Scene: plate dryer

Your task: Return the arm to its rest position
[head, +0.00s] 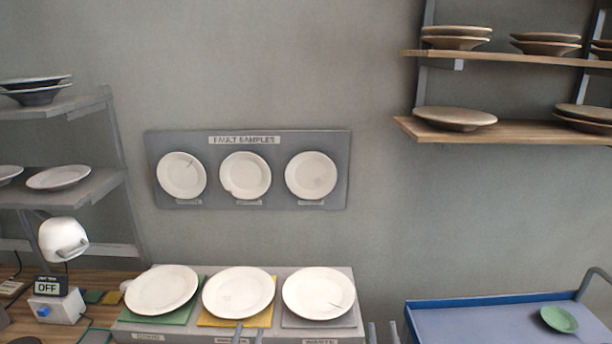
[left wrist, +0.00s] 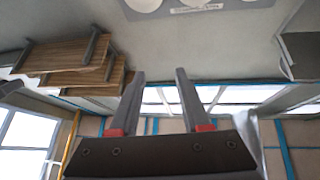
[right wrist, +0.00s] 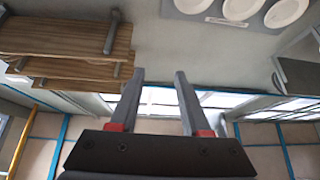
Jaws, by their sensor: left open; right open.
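My left gripper (head: 249,335) shows only its fingertips at the bottom edge of the head view, in front of the sorting stand. In the left wrist view its two fingers (left wrist: 160,75) are apart with nothing between them. My right gripper (head: 383,333) shows its fingertips at the bottom edge, just right of the stand. In the right wrist view its fingers (right wrist: 158,75) are also apart and empty. Both wrist views look up past the fingers toward the wall and windows. The arms themselves are out of the head view.
Three white plates lie on green, yellow and grey mats on the stand (head: 321,338). A fault samples board (head: 335,150) hangs behind. Plate shelves stand left (head: 100,185) and upper right (head: 520,130). A blue-edged cart (head: 470,325) holds a green dish (head: 559,319).

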